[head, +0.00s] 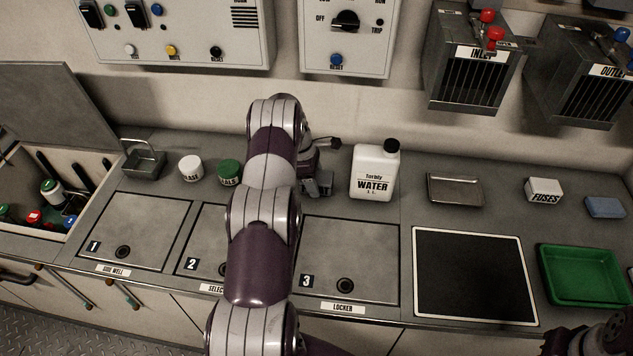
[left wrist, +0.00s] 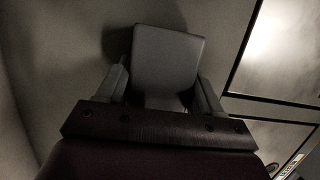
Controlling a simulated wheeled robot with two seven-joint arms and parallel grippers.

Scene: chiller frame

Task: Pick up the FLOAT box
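My left gripper (head: 316,182) is at the back of the counter, behind locker lid 3 and left of the water jug. In the left wrist view, a plain grey box (left wrist: 168,55) sits between the two fingers of the left gripper (left wrist: 163,85). I cannot tell whether the fingers touch its sides. No FLOAT label shows, and my arm hides much of this spot in the head view. Part of my right arm (head: 597,338) shows at the lower right corner; its fingers cannot be made out.
A white water jug (head: 375,172) stands close right of the left gripper. A green-lidded jar (head: 229,172) and a white jar (head: 190,169) stand left of my arm. A metal tray (head: 455,189), a fuses box (head: 543,190), a blue block (head: 605,207) and a green tray (head: 541,262) are on the right.

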